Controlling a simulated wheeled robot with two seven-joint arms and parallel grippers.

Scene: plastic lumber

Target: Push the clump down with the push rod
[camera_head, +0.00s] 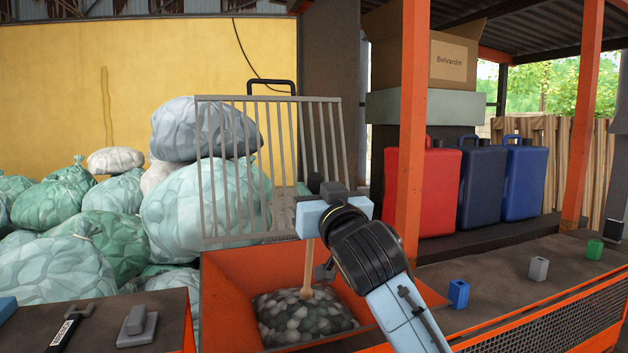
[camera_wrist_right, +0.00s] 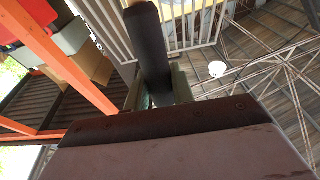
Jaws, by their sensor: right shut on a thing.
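The clump (camera_head: 305,318) is a mass of grey, white and dark green pieces at the bottom of the orange hopper (camera_head: 225,300). My right gripper (camera_head: 322,210) is above the hopper, shut on the push rod, whose pale wooden shaft (camera_head: 309,262) points down. The rod's lower end meets the top of the clump in the picture; I cannot tell how hard it presses. In the right wrist view, a dark bar of the rod (camera_wrist_right: 150,45) sits between the fingers of my right gripper (camera_wrist_right: 160,95). My wrist hides part of the hopper's right side. My left gripper is not in view.
A raised grey barred guard (camera_head: 240,238) stands behind the hopper. Several filled bags (camera_head: 205,215) are piled at left. An orange post (camera_head: 411,130) rises close to the right of my arm. Small blue (camera_head: 459,294), grey and green blocks stand on the right ledge.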

